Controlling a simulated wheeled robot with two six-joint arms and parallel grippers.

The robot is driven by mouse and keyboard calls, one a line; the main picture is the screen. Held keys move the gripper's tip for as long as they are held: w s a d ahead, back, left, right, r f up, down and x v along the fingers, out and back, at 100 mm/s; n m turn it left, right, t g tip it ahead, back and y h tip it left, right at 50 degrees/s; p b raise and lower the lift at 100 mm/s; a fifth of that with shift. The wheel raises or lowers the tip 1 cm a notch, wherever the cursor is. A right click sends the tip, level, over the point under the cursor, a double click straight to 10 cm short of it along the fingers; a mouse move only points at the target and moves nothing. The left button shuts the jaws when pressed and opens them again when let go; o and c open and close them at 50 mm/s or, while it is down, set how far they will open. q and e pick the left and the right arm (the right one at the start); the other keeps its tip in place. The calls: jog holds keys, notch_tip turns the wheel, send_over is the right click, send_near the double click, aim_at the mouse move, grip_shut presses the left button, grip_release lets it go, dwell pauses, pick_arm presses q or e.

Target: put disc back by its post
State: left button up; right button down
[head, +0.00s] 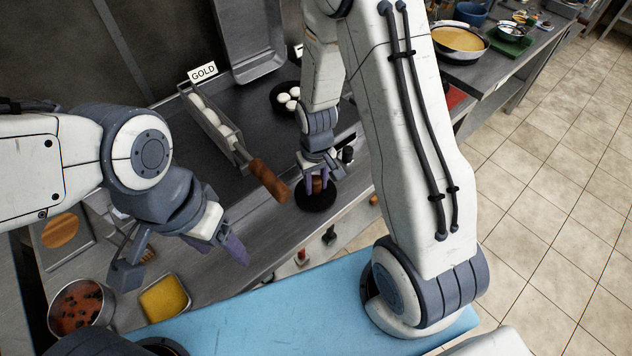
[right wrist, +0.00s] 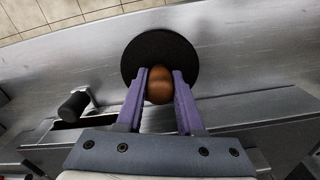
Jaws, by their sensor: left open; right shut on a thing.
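A round black disc (head: 316,198) with a brown wooden knob (head: 319,184) is over the steel counter near its front edge. My right gripper (head: 319,181) is shut on the knob from above, with a purple finger on each side. The right wrist view shows the disc (right wrist: 157,38) beyond the fingertips and the knob (right wrist: 160,85) between them. I cannot tell whether the disc touches the counter. I cannot make out its post for certain. My left gripper (head: 232,246) is open and empty over the front of the counter at left.
A dark plate (head: 278,98) of white balls stands further back. A red-sauce pot (head: 82,312) and yellow tray (head: 164,299) are at lower left.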

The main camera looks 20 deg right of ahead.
aim_at(316, 180)
jog(key=shift+f+b, duration=0.3)
jog(key=shift+f, duration=0.05)
jog(key=shift+c, duration=2.3)
grip_release()
notch_tip(316, 180, up, 10)
jog(key=shift+r, duration=0.2)
